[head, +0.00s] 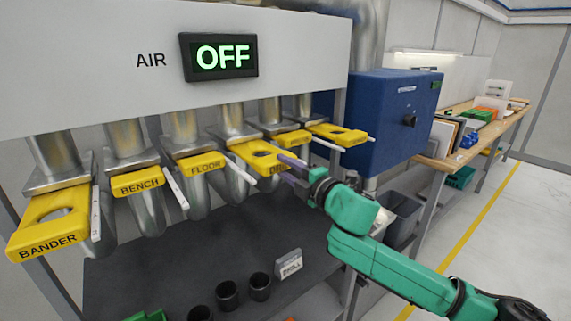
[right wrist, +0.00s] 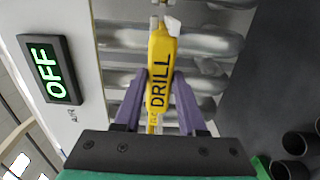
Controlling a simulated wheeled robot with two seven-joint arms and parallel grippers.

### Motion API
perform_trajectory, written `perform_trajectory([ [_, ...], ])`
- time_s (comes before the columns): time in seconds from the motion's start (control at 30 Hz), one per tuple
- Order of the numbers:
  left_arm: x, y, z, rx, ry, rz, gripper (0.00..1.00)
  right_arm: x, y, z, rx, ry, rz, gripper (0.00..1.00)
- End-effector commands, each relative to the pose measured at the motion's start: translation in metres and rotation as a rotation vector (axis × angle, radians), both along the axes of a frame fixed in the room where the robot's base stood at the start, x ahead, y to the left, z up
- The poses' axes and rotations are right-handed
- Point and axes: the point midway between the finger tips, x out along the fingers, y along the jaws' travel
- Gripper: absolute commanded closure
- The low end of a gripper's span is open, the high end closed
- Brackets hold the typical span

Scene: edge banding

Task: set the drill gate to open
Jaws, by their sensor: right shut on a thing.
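The yellow drill gate (head: 258,155) is in a row of blast gates under the white panel in the head view. Part of a round hole shows in its plate. In the right wrist view its label end (right wrist: 160,80), marked DRILL, lies between the two purple fingers. My right gripper (head: 287,168) is shut on this front end and partly covers the label in the head view. It also fills the lower middle of the right wrist view (right wrist: 161,92). My left gripper is not in view.
The bander gate (head: 62,228), bench gate (head: 137,184) and floor gate (head: 200,164) are to the left. Two more yellow gates are to the right, near a blue box (head: 392,110). The air display (head: 222,57) reads OFF.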

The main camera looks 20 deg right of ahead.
Motion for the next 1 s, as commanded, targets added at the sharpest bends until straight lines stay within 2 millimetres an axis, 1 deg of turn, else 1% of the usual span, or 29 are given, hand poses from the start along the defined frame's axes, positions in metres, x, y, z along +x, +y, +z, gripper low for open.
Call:
perform_trajectory([
  [0.03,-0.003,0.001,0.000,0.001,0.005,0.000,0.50,0.000,0.001,-0.001,-0.001,0.001,0.003,1.00],
  [0.1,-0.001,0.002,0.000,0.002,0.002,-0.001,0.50,0.000,0.001,-0.001,-0.001,0.000,0.003,1.00],
  [0.17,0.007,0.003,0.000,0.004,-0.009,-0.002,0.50,0.000,0.001,-0.001,-0.002,-0.001,0.003,1.00],
  [0.27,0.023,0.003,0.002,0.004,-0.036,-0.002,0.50,0.000,0.001,-0.001,-0.002,-0.001,0.003,1.00],
  [0.3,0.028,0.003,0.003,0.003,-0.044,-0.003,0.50,0.000,0.001,0.000,-0.002,-0.001,0.002,0.53],
  [0.37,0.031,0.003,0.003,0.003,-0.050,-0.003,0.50,0.000,0.001,0.000,-0.001,-0.002,0.002,0.30],
  [0.67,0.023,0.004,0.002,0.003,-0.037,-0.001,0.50,-0.001,0.000,0.001,-0.001,-0.004,0.002,0.30],
  [0.77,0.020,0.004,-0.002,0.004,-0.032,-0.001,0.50,-0.005,-0.003,-0.001,0.000,-0.002,0.001,0.30],
  [0.87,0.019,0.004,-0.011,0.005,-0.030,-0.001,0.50,-0.020,-0.009,-0.004,-0.003,-0.002,0.001,0.30],
  [0.97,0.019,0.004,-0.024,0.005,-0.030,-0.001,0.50,-0.041,-0.018,-0.008,-0.005,-0.002,-0.002,0.30],
  [1.0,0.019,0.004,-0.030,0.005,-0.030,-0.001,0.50,-0.052,-0.021,-0.008,-0.008,-0.002,0.000,0.30],
])
